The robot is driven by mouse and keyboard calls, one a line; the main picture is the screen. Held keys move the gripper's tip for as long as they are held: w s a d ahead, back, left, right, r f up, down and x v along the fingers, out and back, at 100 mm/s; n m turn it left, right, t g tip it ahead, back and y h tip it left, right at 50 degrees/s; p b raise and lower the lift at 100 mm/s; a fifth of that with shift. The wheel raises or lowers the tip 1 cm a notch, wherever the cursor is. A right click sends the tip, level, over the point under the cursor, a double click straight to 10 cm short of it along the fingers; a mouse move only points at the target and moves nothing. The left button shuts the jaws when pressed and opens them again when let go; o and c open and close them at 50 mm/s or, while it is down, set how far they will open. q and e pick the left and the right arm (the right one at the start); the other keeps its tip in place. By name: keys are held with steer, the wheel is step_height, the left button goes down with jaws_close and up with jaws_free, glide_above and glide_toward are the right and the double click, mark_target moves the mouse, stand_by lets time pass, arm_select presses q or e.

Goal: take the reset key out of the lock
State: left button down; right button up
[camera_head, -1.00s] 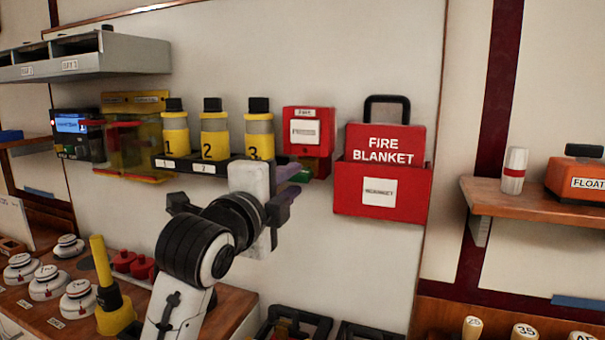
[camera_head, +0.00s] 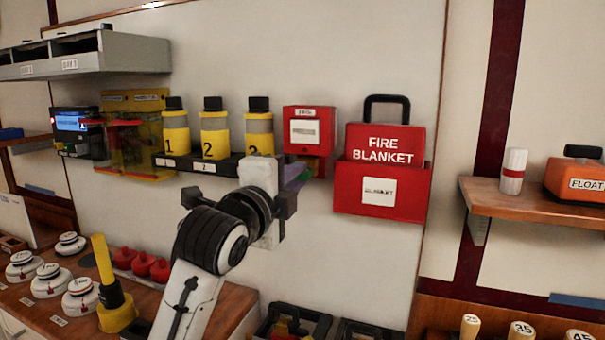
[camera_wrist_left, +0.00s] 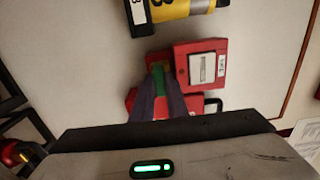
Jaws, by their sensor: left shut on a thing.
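My left gripper (camera_head: 294,184) is in front of the wall, just below the red call-point box (camera_head: 308,130). Its purple-grey fingers (camera_wrist_left: 158,98) are shut on a small green piece, which I take for the reset key (camera_wrist_left: 159,80). The green also shows at the fingertips in the head view (camera_head: 303,177). In the left wrist view the fingers reach to the red part beside the call-point box (camera_wrist_left: 200,66). The lock is hidden behind the fingers, so I cannot tell whether the key is still in it. My right gripper is not in view.
A red fire blanket box (camera_head: 382,190) hangs close on the right. Yellow numbered bottles (camera_head: 214,138) stand on a dark rack (camera_head: 190,164) to the left. A wooden counter (camera_head: 225,305) with white knobs and a yellow-handled tool (camera_head: 112,295) lies below. A wooden shelf (camera_head: 485,190) is at right.

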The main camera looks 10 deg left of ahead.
arm_select(q)
steer(key=shift+s+f, duration=0.1)
steer(key=shift+s+a+f+p, duration=0.1)
steer(key=shift+s+a+p, duration=0.1)
steer(key=shift+s, duration=0.4)
steer(key=shift+s+a+p, duration=0.1)
steer(key=shift+s+p, duration=0.05)
steer(key=shift+s, duration=0.4)
steer(key=shift+s+a+p, duration=0.15)
steer(key=shift+s+p, duration=0.2)
steer(key=shift+s, duration=0.8)
